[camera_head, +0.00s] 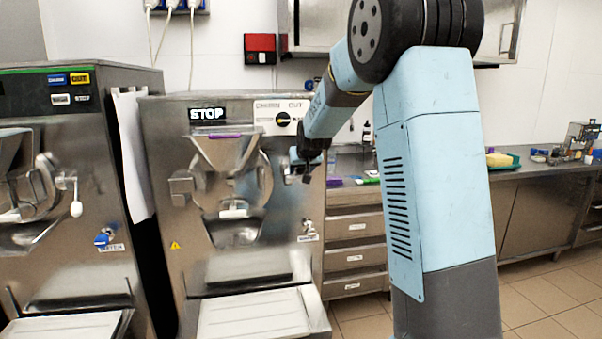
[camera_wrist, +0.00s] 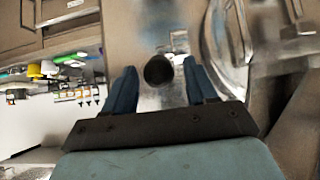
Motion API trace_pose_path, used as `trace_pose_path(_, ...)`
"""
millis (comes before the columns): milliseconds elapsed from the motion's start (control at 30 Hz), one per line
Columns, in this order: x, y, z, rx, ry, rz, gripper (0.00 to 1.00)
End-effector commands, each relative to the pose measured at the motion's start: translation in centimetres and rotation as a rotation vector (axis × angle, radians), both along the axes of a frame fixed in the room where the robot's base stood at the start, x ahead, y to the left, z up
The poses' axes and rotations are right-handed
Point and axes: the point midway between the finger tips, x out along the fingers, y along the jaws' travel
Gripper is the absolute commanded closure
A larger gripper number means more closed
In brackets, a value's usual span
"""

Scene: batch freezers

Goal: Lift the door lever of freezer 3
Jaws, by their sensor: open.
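The freezer (camera_head: 225,260) with the STOP display stands in the middle of the head view. Its round door and hopper (camera_head: 225,150) face me; no number 3 is readable on it. My gripper (camera_head: 306,168) is at the right side of this door. In the wrist view my gripper (camera_wrist: 159,75) is open, its two blue fingers apart. A dark round knob (camera_wrist: 158,71), apparently the end of the door lever, shows between the fingertips. I cannot tell whether they touch it. In the head view my gripper and arm hide the lever.
Another freezer (camera_head: 60,230) with a white-knobbed lever (camera_head: 76,208) stands at left. A white tray (camera_head: 255,316) juts out below the middle door. A counter (camera_head: 530,170) with drawers (camera_head: 352,255) and small items runs right. The tiled floor (camera_head: 550,300) at lower right is clear.

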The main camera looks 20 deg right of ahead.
Motion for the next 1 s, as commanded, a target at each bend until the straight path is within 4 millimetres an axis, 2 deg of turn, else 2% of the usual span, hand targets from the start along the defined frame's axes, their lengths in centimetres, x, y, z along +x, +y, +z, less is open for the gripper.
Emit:
trace_pose_path(200, -3.0, 0.3, 2.7, 0.000, -0.004, 0.002, 0.43)
trace_pose_path(500, -6.4, 0.2, 5.7, 0.001, -0.003, 0.000, 0.43)
trace_pose_path(700, -7.5, 0.3, 6.5, 0.001, -0.002, -0.001, 0.43)
trace_pose_path(1000, -7.7, 0.3, 6.7, 0.001, -0.001, -0.001, 0.43)
